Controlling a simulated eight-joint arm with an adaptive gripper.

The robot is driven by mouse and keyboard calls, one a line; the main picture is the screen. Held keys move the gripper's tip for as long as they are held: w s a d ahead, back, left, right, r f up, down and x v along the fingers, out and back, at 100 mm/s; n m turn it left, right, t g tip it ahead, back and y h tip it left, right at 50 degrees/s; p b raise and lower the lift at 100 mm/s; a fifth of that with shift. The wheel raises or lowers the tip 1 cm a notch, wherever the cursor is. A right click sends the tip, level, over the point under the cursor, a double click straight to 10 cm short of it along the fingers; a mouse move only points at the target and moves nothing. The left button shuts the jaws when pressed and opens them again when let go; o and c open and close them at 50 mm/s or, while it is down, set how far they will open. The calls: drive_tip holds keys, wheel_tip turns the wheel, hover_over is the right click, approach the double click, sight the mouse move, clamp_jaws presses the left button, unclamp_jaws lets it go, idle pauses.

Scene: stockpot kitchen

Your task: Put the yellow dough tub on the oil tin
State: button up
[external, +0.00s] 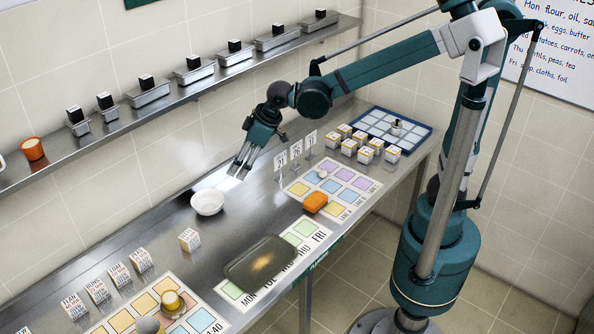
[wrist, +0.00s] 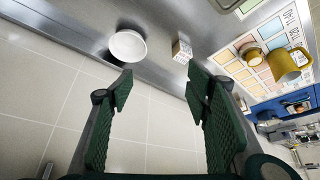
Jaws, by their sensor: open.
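My gripper (external: 239,171) is open and empty, above the back of the counter beyond the white bowl. Its two fingers (wrist: 161,84) stand apart in the wrist view with nothing between them.
Several labelled cubes stand near the blue-edged tray (external: 419,133). A wall shelf (external: 186,81) runs behind my gripper.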

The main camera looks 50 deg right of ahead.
drive_tip(key=s+d+r+m+t+h, duration=0.1)
drive_tip(key=s+d+r+m, duration=0.15)
drive_tip(key=d, duration=0.85)
drive_tip(key=s+d+r+m, duration=0.1)
drive_tip(key=s+d, duration=0.3)
drive_tip(key=d, duration=0.7)
drive_tip(key=s+d+f+m+h, duration=0.1)
drive_tip(key=s+d+m, duration=0.1)
drive_tip(key=s+d, duration=0.3)
drive_tip(key=s+d+f+m+t+h, duration=0.1)
drive_tip(key=s+d+f+m, duration=0.1)
drive_tip(key=s+d, duration=0.4)
drive_tip(key=d, duration=0.5)
drive_tip(key=shift+s+d+f+t, duration=0.15)
drive_tip(key=shift+d+f+t, duration=0.05)
drive_tip(key=shift+f+t, duration=0.1)
